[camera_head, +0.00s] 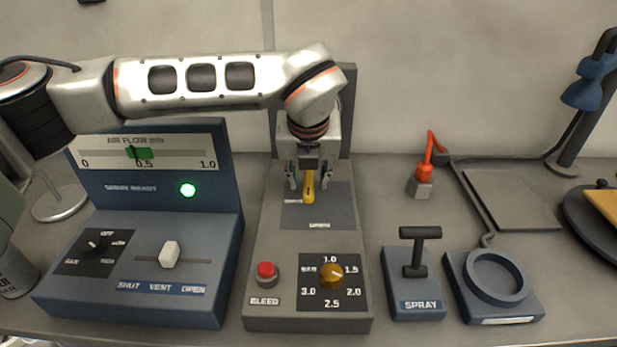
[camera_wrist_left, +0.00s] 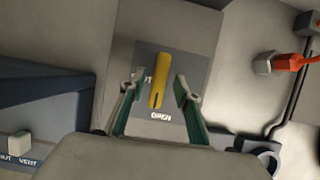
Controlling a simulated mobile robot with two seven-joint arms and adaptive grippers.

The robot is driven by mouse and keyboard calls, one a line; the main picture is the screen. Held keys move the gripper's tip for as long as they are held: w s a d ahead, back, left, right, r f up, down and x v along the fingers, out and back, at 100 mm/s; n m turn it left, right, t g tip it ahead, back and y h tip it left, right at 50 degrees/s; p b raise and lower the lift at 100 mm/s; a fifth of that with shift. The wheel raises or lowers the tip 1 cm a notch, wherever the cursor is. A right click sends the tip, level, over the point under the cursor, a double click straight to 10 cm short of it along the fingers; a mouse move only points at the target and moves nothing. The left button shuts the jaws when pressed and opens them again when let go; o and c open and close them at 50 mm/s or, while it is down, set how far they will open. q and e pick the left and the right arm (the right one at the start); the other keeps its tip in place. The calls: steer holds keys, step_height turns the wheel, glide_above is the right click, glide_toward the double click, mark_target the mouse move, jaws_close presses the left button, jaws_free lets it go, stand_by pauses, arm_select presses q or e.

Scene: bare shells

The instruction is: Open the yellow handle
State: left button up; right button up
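The yellow handle (camera_head: 310,190) is a short lever on a dark plate of the grey middle console (camera_head: 262,225). A label reading "OPEN" is below it, and another label beside it is partly hidden. In the left wrist view the yellow handle (camera_wrist_left: 161,72) points roughly up and down the picture, with a dark slot at its lower end. My left gripper (camera_head: 308,181) points down over the handle. In the wrist view my left gripper (camera_wrist_left: 159,88) is open, one finger on each side of the handle with gaps visible. My right gripper is not in view.
Left stands a blue console with an air-flow gauge (camera_head: 140,152), green light and white slider (camera_head: 170,254). Below the handle are a red button (camera_head: 266,272) and a yellow knob (camera_head: 331,275). Right are a SPRAY lever (camera_head: 418,250), round holder (camera_head: 495,280) and red device (camera_head: 423,175).

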arm_select(q)
steer(key=v, duration=1.2)
stand_by(0.3)
